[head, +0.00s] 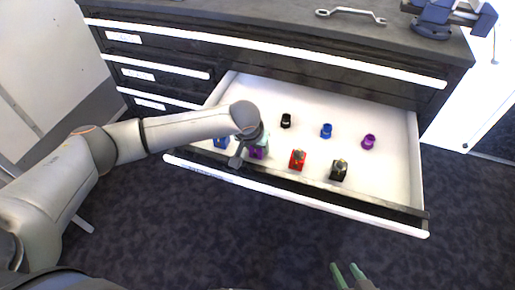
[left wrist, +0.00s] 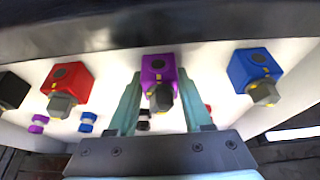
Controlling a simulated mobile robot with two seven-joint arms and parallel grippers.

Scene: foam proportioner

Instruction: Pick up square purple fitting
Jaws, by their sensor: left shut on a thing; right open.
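The square purple fitting (head: 258,153) stands in the open drawer near its front wall, partly hidden by my left gripper (head: 261,143). In the left wrist view the fitting (left wrist: 158,70) has a purple block body with yellow marks and a dark grey end. It sits between the two green fingers of my left gripper (left wrist: 159,92), which is shut on it. I cannot tell whether the fitting is clear of the drawer floor. My right gripper (head: 347,274) is open and empty at the bottom of the head view, over the dark floor and away from the drawer.
A red square fitting (head: 297,159) and a black one (head: 339,170) stand to the right; a blue one (head: 221,142) is left. Behind are round black (head: 286,121), blue (head: 326,131) and purple (head: 369,141) fittings. A wrench (head: 350,14) and vise (head: 436,18) are on the worktop.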

